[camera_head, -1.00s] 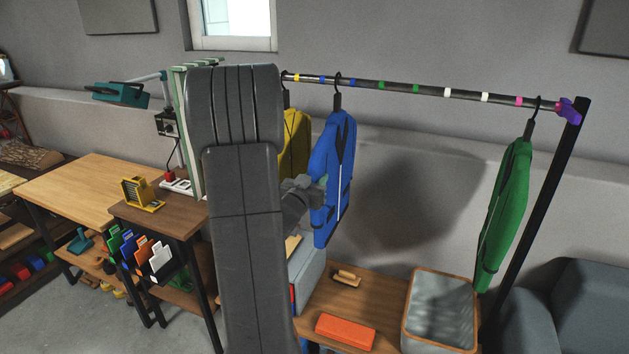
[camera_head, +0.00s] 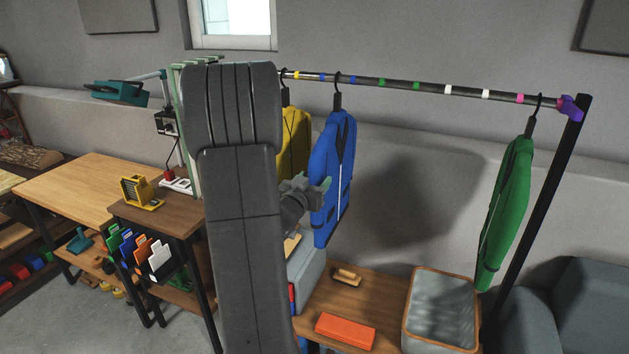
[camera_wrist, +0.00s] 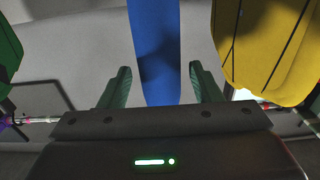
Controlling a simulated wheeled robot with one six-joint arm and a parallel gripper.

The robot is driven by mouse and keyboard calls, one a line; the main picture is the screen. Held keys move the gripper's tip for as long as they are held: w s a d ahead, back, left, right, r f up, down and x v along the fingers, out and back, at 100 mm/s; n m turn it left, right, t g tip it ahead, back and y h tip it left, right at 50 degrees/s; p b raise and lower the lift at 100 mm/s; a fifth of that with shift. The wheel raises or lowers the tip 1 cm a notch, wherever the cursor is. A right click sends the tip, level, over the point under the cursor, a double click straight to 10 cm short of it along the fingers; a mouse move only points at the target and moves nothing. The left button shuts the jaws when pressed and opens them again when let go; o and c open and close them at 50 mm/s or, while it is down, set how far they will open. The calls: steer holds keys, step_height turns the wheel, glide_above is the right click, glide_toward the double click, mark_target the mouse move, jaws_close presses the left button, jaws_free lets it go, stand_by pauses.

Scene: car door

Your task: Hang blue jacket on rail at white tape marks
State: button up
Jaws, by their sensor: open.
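The blue jacket (camera_head: 334,180) hangs upright on its dark hanger from the rail (camera_head: 400,83), between two blue tape marks. The white tape marks (camera_head: 466,94) are further right on the rail, with bare rail between them. My gripper (camera_head: 322,187) is at the jacket's left side, at mid height. In the wrist view, the blue jacket (camera_wrist: 153,45) shows edge-on between the spread green fingertips of my gripper (camera_wrist: 159,68). Gaps show on both sides, and the fingers are not closed on it. My arm hides the rail's left end.
A yellow jacket (camera_head: 294,145) hangs close on the left of the blue one. A green jacket (camera_head: 505,210) hangs at the rail's right end, near the post (camera_head: 540,200). Below stands a bench (camera_head: 385,290) with an orange box (camera_head: 346,331) and a bin (camera_head: 440,310).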

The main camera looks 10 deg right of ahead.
steer(key=b+v, duration=0.2)
steer(key=v, duration=1)
steer(key=shift+s+a, duration=0.2)
steer(key=shift+s, duration=0.05)
steer(key=p+x, duration=0.2)
steer(key=x, duration=1.1)
steer(key=shift+w+d+r+p, duration=0.1)
steer(key=shift+w+p, duration=0.05)
steer(key=shift+p, duration=0.15)
steer(key=shift+w+d+r, duration=0.1)
steer(key=shift+w+d, duration=0.1)
steer(key=shift+w, duration=0.1)
steer(key=shift+s+r+p, duration=0.1)
steer(key=shift+r+p, duration=0.05)
steer(key=shift+p, duration=0.25)
steer(key=shift+a, duration=0.1)
